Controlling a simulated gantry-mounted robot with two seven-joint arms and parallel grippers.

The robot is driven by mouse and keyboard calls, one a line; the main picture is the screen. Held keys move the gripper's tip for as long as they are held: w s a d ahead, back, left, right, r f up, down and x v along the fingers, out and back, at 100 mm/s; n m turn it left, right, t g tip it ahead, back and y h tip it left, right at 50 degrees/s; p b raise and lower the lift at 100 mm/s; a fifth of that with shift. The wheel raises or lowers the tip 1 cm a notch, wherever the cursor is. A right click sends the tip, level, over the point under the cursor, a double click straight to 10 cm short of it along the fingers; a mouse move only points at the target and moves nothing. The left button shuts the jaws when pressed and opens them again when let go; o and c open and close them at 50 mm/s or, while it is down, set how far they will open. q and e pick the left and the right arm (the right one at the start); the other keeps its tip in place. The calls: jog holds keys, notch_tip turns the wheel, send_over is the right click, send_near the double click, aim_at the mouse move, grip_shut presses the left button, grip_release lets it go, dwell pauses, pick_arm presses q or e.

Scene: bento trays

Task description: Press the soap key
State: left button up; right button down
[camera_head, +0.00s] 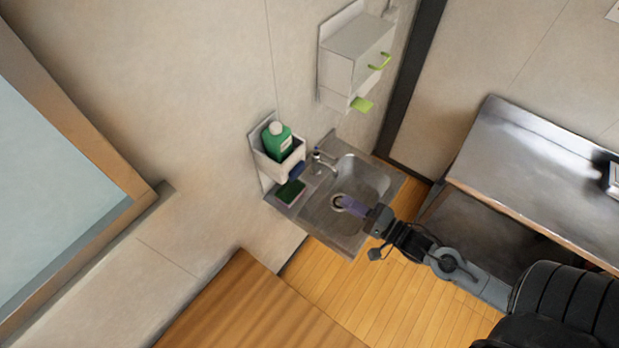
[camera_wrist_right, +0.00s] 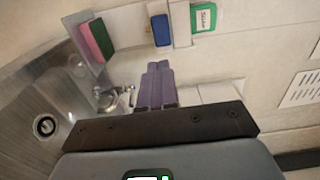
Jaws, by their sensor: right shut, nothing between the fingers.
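A green soap bottle (camera_head: 277,141) with a white cap stands in a white wall holder (camera_head: 276,171) left of the sink. A blue key (camera_head: 297,169) sticks out low at the front of this holder. In the right wrist view the blue key (camera_wrist_right: 161,30) shows beyond the fingertips, with the labelled green bottle (camera_wrist_right: 203,16) to its right. My right gripper (camera_head: 346,202) has purple fingers over the sink basin, right of the key and apart from it. The fingers (camera_wrist_right: 156,68) are together and hold nothing. My left gripper is out of view.
The metal sink (camera_head: 318,205) has a tap (camera_head: 322,161) between the gripper and the wall. A green and pink sponge (camera_head: 290,192) lies on its left ledge. A white wall box (camera_head: 343,72) with green handles hangs above. A metal counter (camera_head: 520,160) stands right.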

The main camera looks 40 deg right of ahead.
jog(key=shift+w, duration=0.1)
jog(key=p, duration=0.2)
send_near(300, 172)
jog(key=w, duration=0.2)
jog(key=w+a, duration=0.1)
jog(key=w, duration=0.1)
jog(key=shift+w, duration=0.3)
jog(key=shift+w+a+p, duration=0.25)
jog(key=shift+w+p, duration=0.05)
jog(key=shift+w, duration=0.7)
